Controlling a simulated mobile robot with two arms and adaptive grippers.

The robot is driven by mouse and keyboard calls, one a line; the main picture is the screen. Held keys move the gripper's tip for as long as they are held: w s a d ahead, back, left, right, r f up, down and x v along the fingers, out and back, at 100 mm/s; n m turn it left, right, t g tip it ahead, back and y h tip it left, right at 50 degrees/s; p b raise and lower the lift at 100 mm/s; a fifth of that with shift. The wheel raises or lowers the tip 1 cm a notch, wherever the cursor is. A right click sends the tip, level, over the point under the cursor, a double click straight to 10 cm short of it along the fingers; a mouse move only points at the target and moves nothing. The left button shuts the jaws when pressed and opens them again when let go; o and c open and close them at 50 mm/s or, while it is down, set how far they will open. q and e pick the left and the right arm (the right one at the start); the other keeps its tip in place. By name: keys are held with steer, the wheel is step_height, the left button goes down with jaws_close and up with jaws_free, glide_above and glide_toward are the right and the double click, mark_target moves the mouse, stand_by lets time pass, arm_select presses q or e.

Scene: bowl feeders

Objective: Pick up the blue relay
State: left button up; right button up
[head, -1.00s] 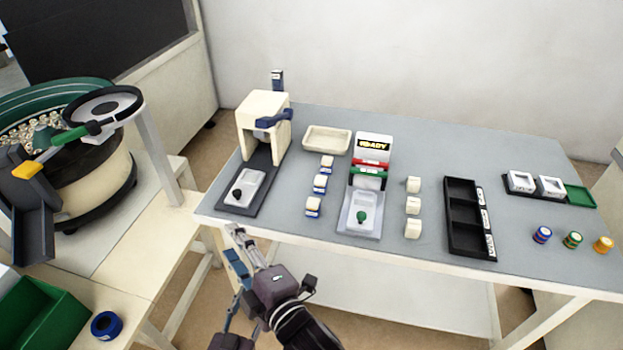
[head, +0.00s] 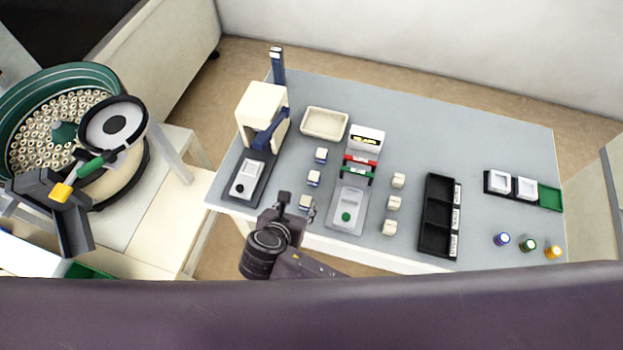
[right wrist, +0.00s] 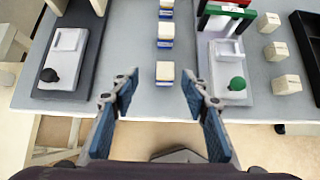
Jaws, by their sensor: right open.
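Three small white blocks with blue bases, which look like the blue relays, stand in a column on the grey table: a near one (head: 306,202), a middle one (head: 314,178) and a far one (head: 321,155). In the right wrist view the near relay (right wrist: 165,73) stands just beyond and between my open fingertips, with the middle relay (right wrist: 166,35) and far relay (right wrist: 166,10) behind it. My right gripper (right wrist: 159,90) is open and empty. In the head view the right gripper (head: 297,205) is at the table's front edge, partly covering the near relay. My left gripper is out of view.
A press fixture (head: 262,115) stands left of the relays. A fixture with a green knob (head: 346,216) stands right, then several cream blocks (head: 394,203) and a black tray (head: 427,246). A beige tray (head: 343,119) lies behind. A bowl feeder (head: 70,75) is far left.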

mark_target(305, 203)
steer(key=shift+w+d+f, duration=0.2)
steer(key=shift+f, duration=0.5)
steer(key=x, duration=0.5)
steer(key=shift+d+f+p, duration=0.15)
steer(key=shift+d+p, duration=0.2)
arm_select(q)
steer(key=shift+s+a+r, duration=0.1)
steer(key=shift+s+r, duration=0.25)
arm_select(e)
steer(key=shift+a, duration=0.1)
steer(key=c, duration=1.1)
jaws_close()
